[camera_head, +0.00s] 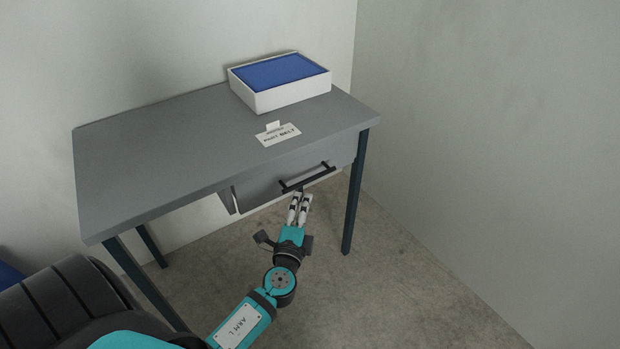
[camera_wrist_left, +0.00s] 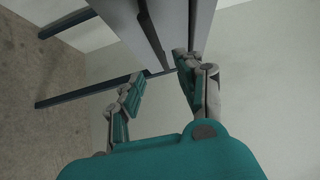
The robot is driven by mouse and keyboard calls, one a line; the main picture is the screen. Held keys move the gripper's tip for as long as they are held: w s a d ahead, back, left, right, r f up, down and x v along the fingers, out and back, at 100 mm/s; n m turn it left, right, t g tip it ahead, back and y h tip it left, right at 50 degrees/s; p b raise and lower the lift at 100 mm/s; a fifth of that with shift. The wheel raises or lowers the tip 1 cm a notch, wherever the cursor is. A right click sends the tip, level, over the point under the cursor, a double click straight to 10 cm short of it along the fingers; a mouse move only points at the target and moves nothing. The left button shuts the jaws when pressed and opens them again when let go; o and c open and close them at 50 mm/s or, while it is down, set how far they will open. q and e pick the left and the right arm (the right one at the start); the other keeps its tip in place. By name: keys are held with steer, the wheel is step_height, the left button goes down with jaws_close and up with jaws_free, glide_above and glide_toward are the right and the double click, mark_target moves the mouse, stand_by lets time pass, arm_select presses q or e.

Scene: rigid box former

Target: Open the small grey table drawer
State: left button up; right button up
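The grey table (camera_head: 150,150) has a small grey drawer (camera_head: 262,188) under its front edge, toward the right end. A black bar handle (camera_head: 308,177) runs across the drawer front. The drawer front sits close under the tabletop; I cannot tell whether there is a small gap. My left gripper (camera_head: 299,196) is just below and in front of the handle, fingers pointing up at it. In the left wrist view the fingers (camera_wrist_left: 158,78) stand apart with a clear gap. No firm hold on the handle shows. My right gripper is not in view.
A white box with a blue top (camera_head: 250,97) stands at the back right of the tabletop. A small white label card (camera_head: 278,134) lies in front of it. A dark table leg (camera_head: 354,190) stands right of the drawer. Floor (camera_head: 400,290) is free in front.

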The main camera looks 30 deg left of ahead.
mark_target(310, 178)
arm_select(q)
steer(key=x, duration=1)
steer(key=shift+w, duration=0.2)
steer(key=shift+f, duration=0.1)
jaws_close()
